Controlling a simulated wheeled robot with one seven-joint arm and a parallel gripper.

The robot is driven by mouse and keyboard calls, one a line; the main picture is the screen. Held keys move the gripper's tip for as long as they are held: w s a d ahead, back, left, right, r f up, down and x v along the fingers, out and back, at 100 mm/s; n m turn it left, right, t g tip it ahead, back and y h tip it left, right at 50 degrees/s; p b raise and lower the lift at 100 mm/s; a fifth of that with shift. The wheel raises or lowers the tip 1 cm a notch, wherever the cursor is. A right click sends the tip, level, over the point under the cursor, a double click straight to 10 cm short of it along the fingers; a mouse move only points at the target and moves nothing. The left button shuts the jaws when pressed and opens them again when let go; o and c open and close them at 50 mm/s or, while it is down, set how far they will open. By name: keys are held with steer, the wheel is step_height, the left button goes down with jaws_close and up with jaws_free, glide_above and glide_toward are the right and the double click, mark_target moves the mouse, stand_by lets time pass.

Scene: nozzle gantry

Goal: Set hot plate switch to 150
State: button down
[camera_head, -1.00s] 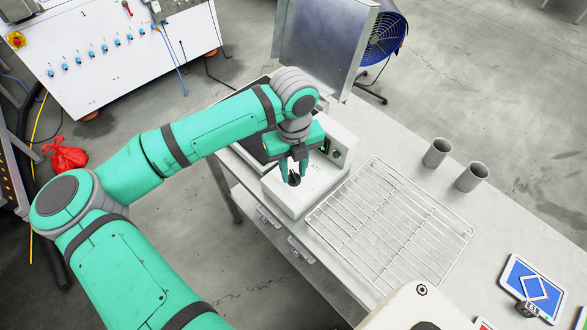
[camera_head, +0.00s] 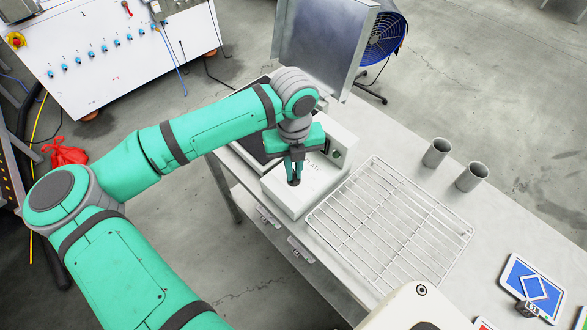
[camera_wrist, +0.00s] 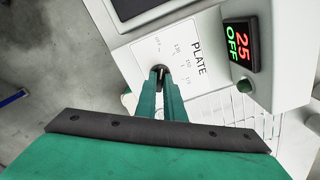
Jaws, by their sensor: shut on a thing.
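The hot plate (camera_head: 305,190) is a white box on the metal table, with a dark top plate behind my arm. Its switch is a small dark knob (camera_wrist: 159,68) on the front panel, mostly hidden between my fingers. In the wrist view the panel dial (camera_wrist: 180,60) shows printed marks, including 150, and the word PLATE. A display (camera_wrist: 240,46) shows a red 25 and a green OFF. My gripper (camera_head: 295,180) points down onto the panel, its fingers closed around the knob. It also shows in the wrist view (camera_wrist: 160,78). The knob's pointer direction is unclear.
A wire rack (camera_head: 390,215) lies on the table right of the hot plate. Two grey cups (camera_head: 436,152) stand behind it. A blue-and-white tablet (camera_head: 533,287) lies at the right. A metal panel (camera_head: 322,45) rises behind the hot plate.

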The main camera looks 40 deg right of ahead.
steer(key=shift+w+m, duration=0.15)
steer(key=shift+m, duration=0.65)
steer(key=m, duration=0.4)
steer(key=shift+m, duration=0.3)
steer(key=m, duration=0.6)
steer(key=c, duration=1.8)
jaws_free()
steer(key=shift+c, duration=0.2)
steer(key=shift+r, duration=0.1)
